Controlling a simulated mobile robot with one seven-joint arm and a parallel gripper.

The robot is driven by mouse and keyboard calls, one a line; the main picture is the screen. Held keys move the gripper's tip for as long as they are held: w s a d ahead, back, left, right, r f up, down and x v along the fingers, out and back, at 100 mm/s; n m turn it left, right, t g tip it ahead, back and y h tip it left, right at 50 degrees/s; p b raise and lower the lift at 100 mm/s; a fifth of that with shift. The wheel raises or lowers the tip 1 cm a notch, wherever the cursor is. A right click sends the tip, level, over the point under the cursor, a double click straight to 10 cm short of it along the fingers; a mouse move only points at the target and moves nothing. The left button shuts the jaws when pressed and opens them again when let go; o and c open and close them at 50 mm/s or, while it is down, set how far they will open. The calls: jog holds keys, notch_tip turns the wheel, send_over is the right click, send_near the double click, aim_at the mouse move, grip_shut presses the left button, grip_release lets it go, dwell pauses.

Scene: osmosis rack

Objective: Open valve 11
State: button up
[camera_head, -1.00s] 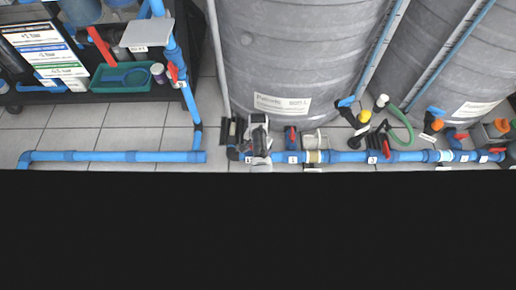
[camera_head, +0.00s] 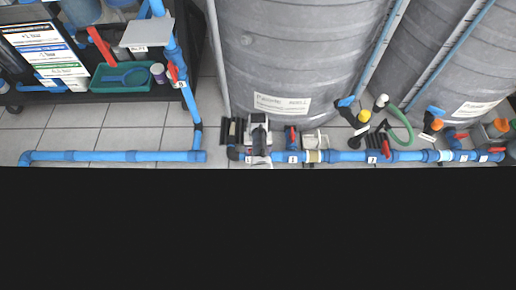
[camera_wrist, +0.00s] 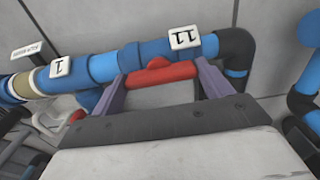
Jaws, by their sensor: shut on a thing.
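Valve 11 shows in the wrist view as a red handle (camera_wrist: 158,73) on a blue pipe, beside an upside-down white tag (camera_wrist: 185,38) reading 11. My gripper (camera_wrist: 160,78) has one purple finger at each end of this handle and is shut on it. The handle lies roughly along the pipe in the wrist view. The finger contact faces are partly hidden by the handle and the dark hand edge. In the head view a grey and white shape covers the left end of the low pipe, and the handle cannot be made out there.
A tag reading 1 (camera_wrist: 58,66) marks the neighbouring valve. A black elbow (camera_wrist: 234,48) ends the pipe. Large grey tanks (camera_head: 300,60) stand behind the low pipe (camera_head: 345,156). A rack with a green tray (camera_head: 121,79) stands at left. Tiled floor between is clear.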

dwell(0.3)
jog(key=o, duration=1)
notch_tip(320, 180, up, 14)
jog(key=p, duration=0.5)
jog(key=shift+f, duration=0.1)
